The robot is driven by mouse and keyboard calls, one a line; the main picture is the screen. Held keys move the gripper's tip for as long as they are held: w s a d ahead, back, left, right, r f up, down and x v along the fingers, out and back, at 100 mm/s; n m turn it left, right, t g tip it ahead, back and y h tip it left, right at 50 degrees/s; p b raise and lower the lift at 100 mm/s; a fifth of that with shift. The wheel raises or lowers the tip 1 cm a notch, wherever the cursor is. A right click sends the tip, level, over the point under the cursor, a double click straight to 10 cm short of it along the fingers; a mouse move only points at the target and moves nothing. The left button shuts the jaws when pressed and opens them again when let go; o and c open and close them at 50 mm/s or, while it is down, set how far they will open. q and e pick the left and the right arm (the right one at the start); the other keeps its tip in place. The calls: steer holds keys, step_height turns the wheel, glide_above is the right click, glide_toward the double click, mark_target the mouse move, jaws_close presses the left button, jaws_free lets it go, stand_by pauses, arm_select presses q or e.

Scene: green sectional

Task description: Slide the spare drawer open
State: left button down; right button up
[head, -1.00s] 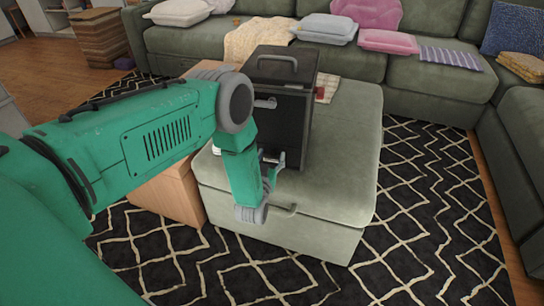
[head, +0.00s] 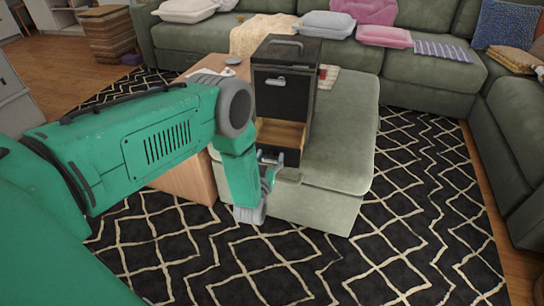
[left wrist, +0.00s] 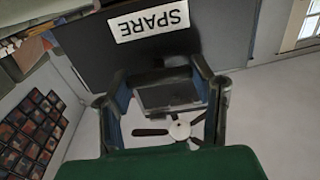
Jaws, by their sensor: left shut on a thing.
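A small black drawer cabinet (head: 283,92) stands on the green ottoman. Its lower drawer, the spare drawer (head: 283,133), is slid partly out, and its pale wooden inside shows below the closed upper front. In the left wrist view the black drawer front carries a white upside-down label reading SPARE (left wrist: 148,20). My left gripper (head: 271,162) is at the front of this drawer. My right gripper is in neither view.
The ottoman (head: 345,140) has bare room to the right of the cabinet. A wooden table (head: 190,180) stands close at its left. A green sectional sofa (head: 420,85) with cushions lies behind and right. The patterned rug (head: 400,225) in front is clear.

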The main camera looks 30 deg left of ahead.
arm_select(q)
steer(key=shift+w+a+f, duration=0.15)
steer(key=shift+a+f, duration=0.05)
steer(key=shift+a, duration=0.25)
steer(key=c, duration=0.6)
jaws_free()
steer(key=shift+c, duration=0.2)
steer(key=shift+d, duration=0.15)
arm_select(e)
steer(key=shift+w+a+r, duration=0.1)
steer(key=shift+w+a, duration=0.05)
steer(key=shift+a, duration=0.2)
arm_select(q)
steer(key=shift+d, duration=0.2)
steer(key=v, duration=1.2)
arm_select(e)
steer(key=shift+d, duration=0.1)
arm_select(q)
steer(key=shift+a, duration=0.15)
